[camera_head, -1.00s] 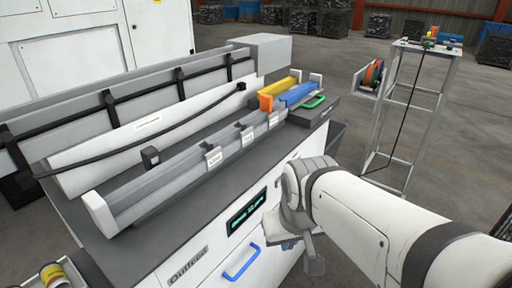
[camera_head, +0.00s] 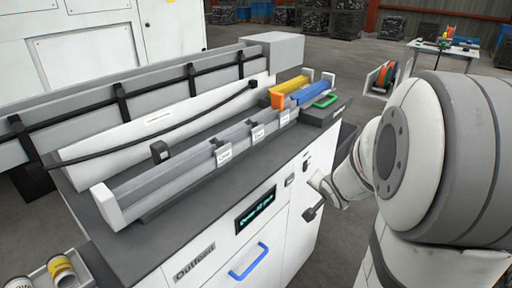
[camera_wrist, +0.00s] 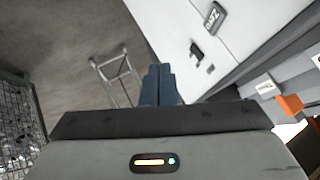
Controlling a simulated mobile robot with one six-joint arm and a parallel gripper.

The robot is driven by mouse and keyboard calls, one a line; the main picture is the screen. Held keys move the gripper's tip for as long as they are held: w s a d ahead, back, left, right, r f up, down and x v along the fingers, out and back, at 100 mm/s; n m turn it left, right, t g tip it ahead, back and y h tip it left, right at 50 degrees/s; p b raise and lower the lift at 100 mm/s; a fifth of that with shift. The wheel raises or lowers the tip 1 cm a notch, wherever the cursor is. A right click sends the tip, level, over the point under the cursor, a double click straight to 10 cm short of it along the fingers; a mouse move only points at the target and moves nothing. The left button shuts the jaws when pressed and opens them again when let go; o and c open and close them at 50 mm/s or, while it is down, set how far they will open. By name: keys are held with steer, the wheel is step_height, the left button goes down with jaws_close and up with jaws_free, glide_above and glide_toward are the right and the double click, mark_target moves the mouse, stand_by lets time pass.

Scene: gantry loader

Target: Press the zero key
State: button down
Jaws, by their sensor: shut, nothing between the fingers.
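The zero key is not clearly readable. On the white cabinet front, right of the lit display (camera_head: 255,210), sit a small dark plate (camera_head: 289,181) and a small dark fitting (camera_head: 306,164). The wrist view shows a dark lettered plate (camera_wrist: 214,16) and a black block (camera_wrist: 196,53) beside it on the white front; I cannot tell which is the key. My gripper (camera_head: 311,213) is in front of the cabinet, below and right of the display. Its fingers (camera_wrist: 158,85) are together and empty in the wrist view, apart from the plate and block there.
The cabinet's dark top bears a long grey trough (camera_head: 190,165) with yellow (camera_head: 287,90) and blue (camera_head: 310,93) parts and a green handle (camera_head: 325,101) at its far end. A blue handle (camera_head: 248,262) sticks out below the display. A wire cage (camera_wrist: 22,110) stands at left in the wrist view.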

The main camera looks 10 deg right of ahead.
mark_target(290, 180)
steer(key=w+d+f+m+t+y, duration=0.2)
steer(key=w+f+m+y, duration=0.1)
steer(key=f+m, duration=0.2)
steer(key=shift+d+f+t+b, duration=0.3)
steer(key=shift+d+f+t, duration=0.1)
steer(key=shift+f, duration=0.3)
steer(key=shift+w, duration=0.1)
steer(key=w+a+b, duration=0.3)
steer(key=w+a, duration=0.2)
steer(key=w, duration=0.1)
steer(key=shift+w+a, duration=0.25)
steer(key=shift+w, duration=0.15)
steer(key=shift+w+a, duration=0.1)
steer(key=shift+w, duration=0.05)
stand_by(1.4)
steer(key=shift+w+a, duration=0.1)
steer(key=shift+w, duration=0.1)
